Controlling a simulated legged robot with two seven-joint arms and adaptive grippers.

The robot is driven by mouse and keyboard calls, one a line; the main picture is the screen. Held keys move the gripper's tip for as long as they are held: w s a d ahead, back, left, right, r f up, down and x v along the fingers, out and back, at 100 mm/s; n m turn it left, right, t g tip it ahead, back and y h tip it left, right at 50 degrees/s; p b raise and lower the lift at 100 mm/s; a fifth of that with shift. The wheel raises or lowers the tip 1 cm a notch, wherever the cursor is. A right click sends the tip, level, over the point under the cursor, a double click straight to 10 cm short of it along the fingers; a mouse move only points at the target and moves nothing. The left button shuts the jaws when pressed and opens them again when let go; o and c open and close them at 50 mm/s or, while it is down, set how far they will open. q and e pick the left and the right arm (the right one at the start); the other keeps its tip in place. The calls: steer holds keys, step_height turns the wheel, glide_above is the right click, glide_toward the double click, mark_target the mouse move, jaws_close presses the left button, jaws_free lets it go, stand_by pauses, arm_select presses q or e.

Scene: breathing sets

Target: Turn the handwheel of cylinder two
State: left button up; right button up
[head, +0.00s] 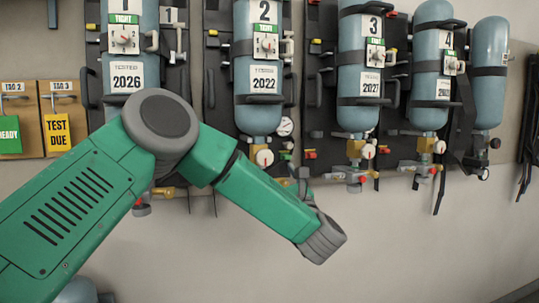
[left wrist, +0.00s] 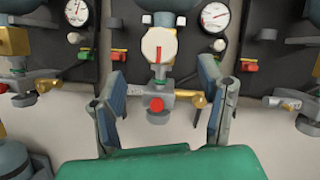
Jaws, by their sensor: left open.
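Cylinder two (head: 258,90) hangs on the wall, a teal bottle with a "2" tag and a "2022" label. Its white round handwheel (head: 264,157) sits below it at the valve. In the left wrist view, a white handwheel (left wrist: 159,45) with a red mark faces me; it appears to be this one, though no number shows there. My left gripper (head: 304,188) is below and right of the handwheel in the head view. In the left wrist view, the open fingers (left wrist: 160,78) stand left and right, lower than the handwheel, with nothing held. My right gripper is not in view.
A red knob (left wrist: 157,104) and brass fitting (left wrist: 191,101) sit below the handwheel, between the fingers in the picture. A pressure gauge (left wrist: 214,17) is at its right. Cylinder three (head: 358,80) hangs to the right. The wall below (head: 400,245) is clear.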

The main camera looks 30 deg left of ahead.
mark_target(266, 160)
arm_select(q)
steer(key=p+x, duration=0.1)
steer(key=x, duration=0.5)
steer(key=shift+w+a+r, duration=0.1)
steer(key=shift+w+a, duration=0.05)
steer(key=shift+a, duration=0.2)
steer(key=shift+w+a+r+p, duration=0.25)
steer(key=shift+w+a+p, duration=0.05)
steer(key=shift+w+p, duration=0.1)
steer(key=shift+c, duration=0.4)
steer(key=shift+a, duration=0.15)
steer(key=c, duration=1.1)
